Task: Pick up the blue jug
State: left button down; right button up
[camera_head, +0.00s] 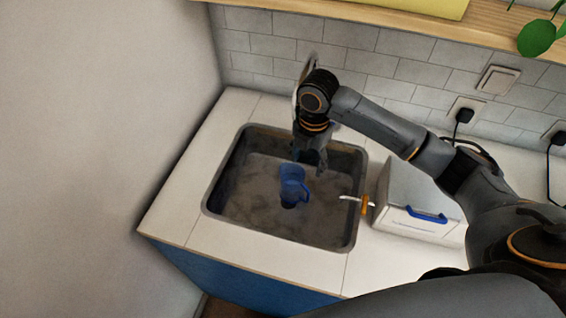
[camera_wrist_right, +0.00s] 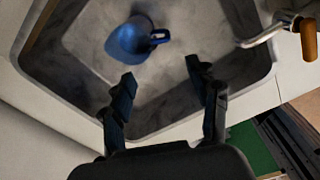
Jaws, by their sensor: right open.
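The blue jug (camera_head: 291,181) is in the grey sink (camera_head: 225,196), near its middle. It also shows in the right wrist view (camera_wrist_right: 127,42), with its handle toward the right of that picture. My right gripper (camera_head: 313,168) hangs over the back part of the sink, just behind the jug in the head view. In the right wrist view its two fingers (camera_wrist_right: 164,82) are apart with nothing between them, and the jug is beyond the fingertips, apart from them. My left gripper is not in view.
A tap with an orange-brown handle (camera_head: 366,206) reaches over the sink's right edge. A white box with a blue handle (camera_head: 415,203) stands right of the sink. A wooden shelf (camera_head: 350,18) is above the tiled back wall. White counter (camera_head: 172,208) is clear at left.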

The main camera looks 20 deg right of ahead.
aim_at(306, 188)
notch_tip(306, 188, down, 13)
jog(key=p, duration=0.3)
jog(key=shift+d, duration=0.15)
jog(key=shift+f, duration=0.15)
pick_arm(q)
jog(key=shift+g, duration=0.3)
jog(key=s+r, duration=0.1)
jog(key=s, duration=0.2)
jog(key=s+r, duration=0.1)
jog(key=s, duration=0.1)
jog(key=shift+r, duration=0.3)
pick_arm(e)
grip_shut()
